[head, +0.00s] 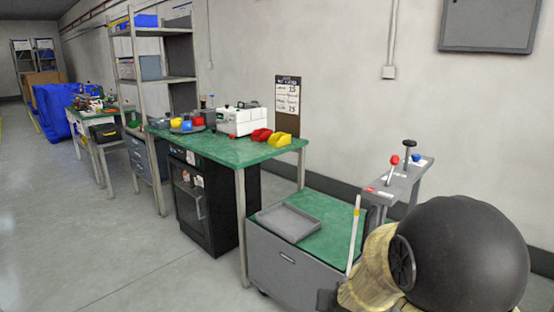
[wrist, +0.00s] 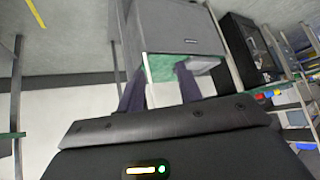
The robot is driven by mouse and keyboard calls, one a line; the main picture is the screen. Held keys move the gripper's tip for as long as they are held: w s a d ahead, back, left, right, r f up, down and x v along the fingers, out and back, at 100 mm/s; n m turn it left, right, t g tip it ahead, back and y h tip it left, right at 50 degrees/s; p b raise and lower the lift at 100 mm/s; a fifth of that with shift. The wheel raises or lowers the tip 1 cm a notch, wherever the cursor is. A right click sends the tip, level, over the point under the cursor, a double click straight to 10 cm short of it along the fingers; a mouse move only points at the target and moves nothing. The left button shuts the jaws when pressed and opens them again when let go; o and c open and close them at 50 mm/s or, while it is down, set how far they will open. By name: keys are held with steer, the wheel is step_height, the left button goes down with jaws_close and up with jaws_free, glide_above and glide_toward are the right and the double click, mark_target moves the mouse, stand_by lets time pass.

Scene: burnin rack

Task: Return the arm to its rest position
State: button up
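My gripper (wrist: 160,84) shows in the wrist view with two dark fingers spread apart and nothing held between them. Behind the fingers are the grey side and green top of the low cabinet, seen tilted. In the head view a large part of my arm (head: 458,255), black and rounded with a beige section, fills the lower right corner. My gripper's fingers cannot be made out in the head view.
A low grey cabinet (head: 286,274) with a green top carries a grey tray (head: 288,222). A grey stand (head: 398,185) with red and blue knobs is close behind my arm. A green workbench (head: 215,148) holds bins and a white box. Floor at left is clear.

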steer(key=s+n+g, duration=0.2)
steer(key=s+g, duration=0.4)
steer(key=s, duration=1)
step_height(320, 180, up, 24)
steer(key=p, duration=2.4)
steer(key=shift+d+y, duration=0.3)
steer(key=shift+s, duration=0.1)
steer(key=shift+c, duration=0.3)
